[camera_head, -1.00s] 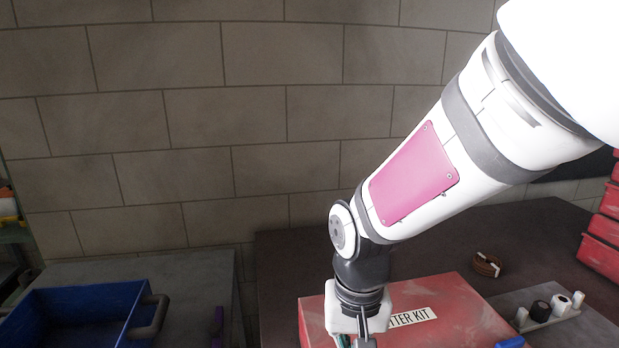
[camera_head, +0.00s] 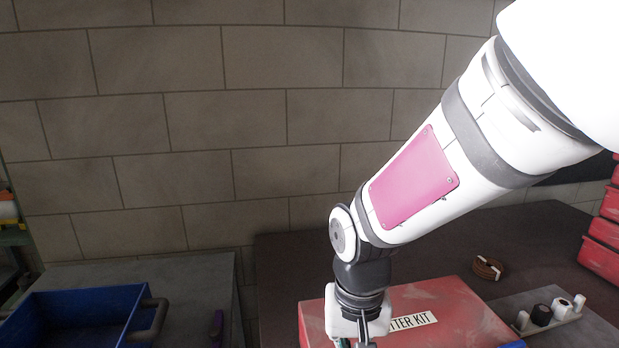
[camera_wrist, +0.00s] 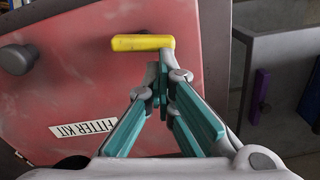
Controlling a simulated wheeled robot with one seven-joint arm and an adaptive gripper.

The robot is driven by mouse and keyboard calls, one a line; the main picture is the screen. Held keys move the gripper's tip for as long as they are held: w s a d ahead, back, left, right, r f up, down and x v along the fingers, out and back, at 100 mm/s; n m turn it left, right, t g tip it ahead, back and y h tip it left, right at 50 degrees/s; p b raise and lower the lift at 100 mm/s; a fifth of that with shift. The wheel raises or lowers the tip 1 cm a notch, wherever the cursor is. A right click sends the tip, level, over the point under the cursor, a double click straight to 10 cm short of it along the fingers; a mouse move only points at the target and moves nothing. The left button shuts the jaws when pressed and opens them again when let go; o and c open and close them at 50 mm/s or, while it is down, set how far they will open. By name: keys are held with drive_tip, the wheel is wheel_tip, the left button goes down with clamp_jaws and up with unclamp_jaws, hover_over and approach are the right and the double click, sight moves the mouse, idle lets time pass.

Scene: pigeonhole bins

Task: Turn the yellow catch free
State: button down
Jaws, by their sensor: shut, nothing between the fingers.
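The yellow catch (camera_wrist: 143,43) is a short bar on the red box (camera_wrist: 85,90) marked FITTER KIT. In the wrist view it lies nearly level, with its right end just beyond my fingertips. My gripper (camera_wrist: 165,76) is shut and empty, its tips close together just below that right end. I cannot tell whether they touch the catch. In the head view the red box (camera_head: 455,315) lies under my wrist, and the catch is hidden there.
A dark round knob (camera_wrist: 15,60) is on the red box at the left. A grey cabinet with a purple handle (camera_wrist: 260,97) stands at the right of the wrist view. A blue bin (camera_head: 85,300), a brown coil (camera_head: 488,268) and a holder with small cylinders (camera_head: 550,314) are nearby.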

drive_tip(key=shift+d+f, duration=0.5)
drive_tip(key=shift+f, duration=0.05)
drive_tip(key=shift+r, duration=0.1)
drive_tip(key=shift+w+r+p, duration=0.1)
drive_tip(key=shift+r+p, duration=0.2)
drive_tip(key=shift+p, duration=0.1)
drive_tip(key=shift+w+r+p, duration=0.15)
drive_tip(key=shift+r+p, duration=1.7)
drive_tip(key=shift+r, duration=0.9)
drive_tip(key=shift+a+r, duration=0.1)
